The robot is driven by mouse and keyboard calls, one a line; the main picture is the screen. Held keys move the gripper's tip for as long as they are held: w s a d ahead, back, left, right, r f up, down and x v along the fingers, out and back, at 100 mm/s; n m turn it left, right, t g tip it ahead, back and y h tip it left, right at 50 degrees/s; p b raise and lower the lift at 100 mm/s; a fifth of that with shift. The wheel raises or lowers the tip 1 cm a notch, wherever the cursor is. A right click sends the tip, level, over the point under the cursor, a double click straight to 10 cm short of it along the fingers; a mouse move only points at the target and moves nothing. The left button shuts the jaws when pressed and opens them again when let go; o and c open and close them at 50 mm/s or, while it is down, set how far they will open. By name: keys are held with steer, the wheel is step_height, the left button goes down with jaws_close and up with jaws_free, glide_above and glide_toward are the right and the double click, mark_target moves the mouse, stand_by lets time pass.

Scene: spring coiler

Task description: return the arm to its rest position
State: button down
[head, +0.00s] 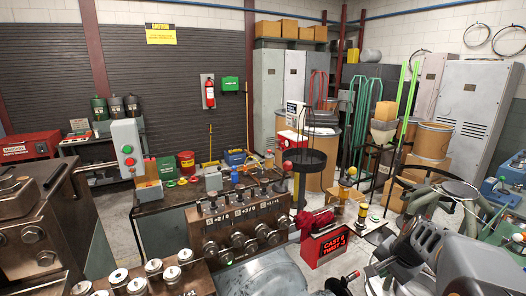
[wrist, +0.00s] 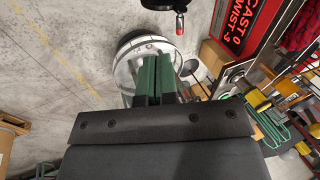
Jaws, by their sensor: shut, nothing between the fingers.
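In the head view my grey arm (head: 470,262) fills the lower right corner, folded close to the camera. I cannot make out the fingertips there.
The red-lettered CAST/TWIST sign (head: 326,246) stands near my arm; it also shows in the wrist view (wrist: 242,28). A red-tipped black handle (wrist: 180,22) is above the fingers. The coiler bench (head: 240,215) lies left. Wrist-view floor at left (wrist: 50,90) is mostly open.

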steer(key=s+a+r+n, duration=0.1)
steer(key=s+a+n, duration=0.4)
steer(key=a, duration=0.3)
steer(key=s+a+r+n+h, duration=0.1)
steer(key=s+a+r+n, duration=0.1)
steer(key=s+a+n, duration=0.4)
steer(key=shift+s+a+r+h, duration=0.25)
steer(key=shift+s+a+h, duration=0.05)
steer(key=shift+s+a, duration=0.65)
